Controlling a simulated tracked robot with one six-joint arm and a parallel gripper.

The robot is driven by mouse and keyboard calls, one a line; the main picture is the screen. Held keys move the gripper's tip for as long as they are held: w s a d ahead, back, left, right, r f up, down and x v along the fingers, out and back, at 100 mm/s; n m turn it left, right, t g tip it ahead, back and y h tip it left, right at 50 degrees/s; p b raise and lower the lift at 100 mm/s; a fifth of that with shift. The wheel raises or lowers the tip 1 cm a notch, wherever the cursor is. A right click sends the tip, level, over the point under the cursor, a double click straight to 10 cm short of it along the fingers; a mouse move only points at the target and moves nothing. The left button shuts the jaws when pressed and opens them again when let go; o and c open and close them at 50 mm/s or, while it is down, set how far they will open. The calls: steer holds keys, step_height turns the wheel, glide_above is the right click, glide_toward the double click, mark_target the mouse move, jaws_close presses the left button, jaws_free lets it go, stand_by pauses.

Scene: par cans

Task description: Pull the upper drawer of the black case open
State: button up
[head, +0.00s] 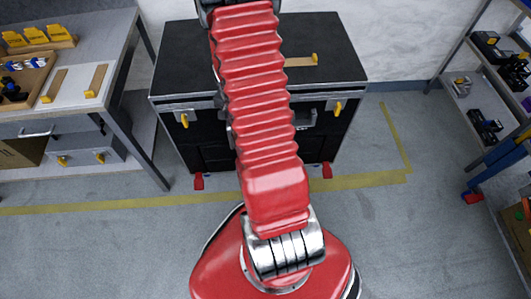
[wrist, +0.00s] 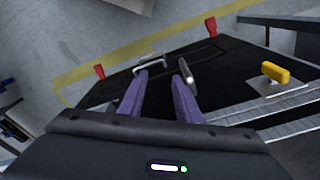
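The black case (head: 325,65) with silver edges stands against the back wall in the head view. My red arm covers the middle of its front, so the drawers and their handles are partly hidden. A metal handle (head: 306,118) shows just right of my arm. In the wrist view my gripper (wrist: 161,76) is open, its two purple fingers apart with nothing visible between them. The fingertips are over the case's dark front (wrist: 225,82). A silver handle (wrist: 150,65) is by the left fingertip and a metal piece (wrist: 187,73) is by the right one. I cannot tell whether they touch.
Yellow latches (head: 184,120) sit on the case's front, and red feet (head: 327,170) are at its base. A workbench (head: 110,45) with trays is on the left, and shelves (head: 470,90) are on the right. The grey floor before the case is clear, marked with a yellow line (head: 370,181).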

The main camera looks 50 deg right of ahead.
steer(key=s+d+f+m+y, duration=0.1)
steer(key=s+d+f+m, duration=0.2)
steer(key=f, duration=0.5)
steer(key=s+d+f+m, duration=0.2)
steer(key=s+f, duration=0.2)
steer(key=f, duration=0.3)
steer(key=w+d+f+m+t+h, duration=0.1)
steer(key=w+d+f+m, duration=0.1)
steer(key=d+f+m, duration=0.3)
steer(key=shift+w+f+m+h, duration=0.3)
steer(key=shift+f+m, duration=0.15)
steer(key=shift+m, duration=0.65)
steer(key=shift+d+f, duration=0.1)
steer(key=shift+f, duration=0.05)
steer(key=shift+w+d+f, duration=0.3)
steer(key=shift+f, duration=1.9)
steer(key=shift+w+d+f, duration=0.25)
steer(key=shift+d+f, duration=0.1)
steer(key=shift+f, duration=1.85)
steer(key=shift+w+d+f, duration=0.3)
steer(key=shift+f, duration=1.9)
steer(key=shift+c, duration=0.4)
jaws_close()
